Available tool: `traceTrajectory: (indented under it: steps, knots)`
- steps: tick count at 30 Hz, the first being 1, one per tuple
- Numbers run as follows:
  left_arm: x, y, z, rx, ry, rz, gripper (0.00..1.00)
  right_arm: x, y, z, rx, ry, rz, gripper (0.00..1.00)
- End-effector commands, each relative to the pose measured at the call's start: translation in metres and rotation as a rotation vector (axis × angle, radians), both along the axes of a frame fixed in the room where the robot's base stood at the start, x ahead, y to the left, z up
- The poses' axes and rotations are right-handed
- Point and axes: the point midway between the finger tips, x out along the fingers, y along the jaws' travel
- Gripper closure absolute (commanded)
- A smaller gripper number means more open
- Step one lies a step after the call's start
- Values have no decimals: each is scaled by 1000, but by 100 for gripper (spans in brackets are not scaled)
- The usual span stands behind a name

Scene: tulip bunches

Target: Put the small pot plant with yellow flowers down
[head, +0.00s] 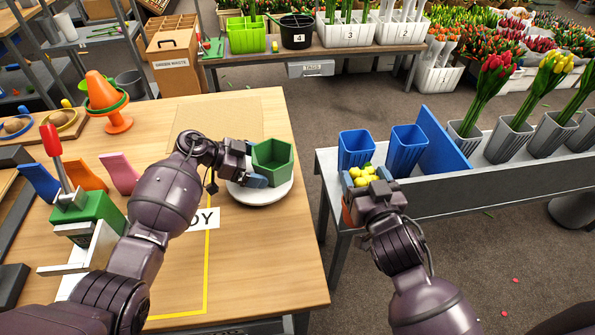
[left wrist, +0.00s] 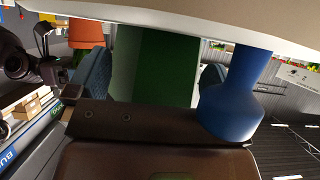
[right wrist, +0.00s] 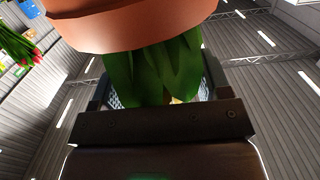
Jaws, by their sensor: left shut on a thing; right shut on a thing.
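The small pot plant with yellow flowers (head: 366,176) is in my right gripper (head: 367,179), at the left end of the grey metal bench (head: 470,203). Its terracotta pot (right wrist: 140,25) and green leaves (right wrist: 155,72) show in the right wrist view, with the leaves between the fingers. I cannot tell whether the pot touches the bench. My left gripper (head: 250,164) is shut on a green hexagonal pot (head: 272,160), which stands on a round white plate (head: 262,192) on the wooden table. The green pot also shows in the left wrist view (left wrist: 155,65).
Two blue cups (head: 356,150) (head: 408,148) stand right behind the yellow flowers. A blue divider (head: 442,140) and grey vases with tulips (head: 508,140) are further right. An orange cone (head: 106,100) and a green device with a red lever (head: 88,222) are on the table's left.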

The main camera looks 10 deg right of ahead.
Motion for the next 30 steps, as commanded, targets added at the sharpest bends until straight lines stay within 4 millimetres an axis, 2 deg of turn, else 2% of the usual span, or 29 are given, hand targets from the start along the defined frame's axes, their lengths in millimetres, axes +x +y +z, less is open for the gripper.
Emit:
traceTrajectory:
  steps: [5, 12, 19, 24, 30]
  knots:
    - [0, 0, 0, 0, 0, 0, 21, 26, 25, 21, 0, -18, 60, 82]
    - [0, 0, 0, 0, 0, 0, 21, 70, 75, 60, 1, -34, 178, 82]
    - [0, 0, 0, 0, 0, 0, 21, 104, 125, 102, 3, -49, 295, 81]
    - [0, 0, 0, 0, 0, 0, 21, 128, 152, 113, 5, -55, 374, 82]
    - [0, 0, 0, 0, 0, 0, 21, 144, 170, 121, 11, -61, 426, 82]
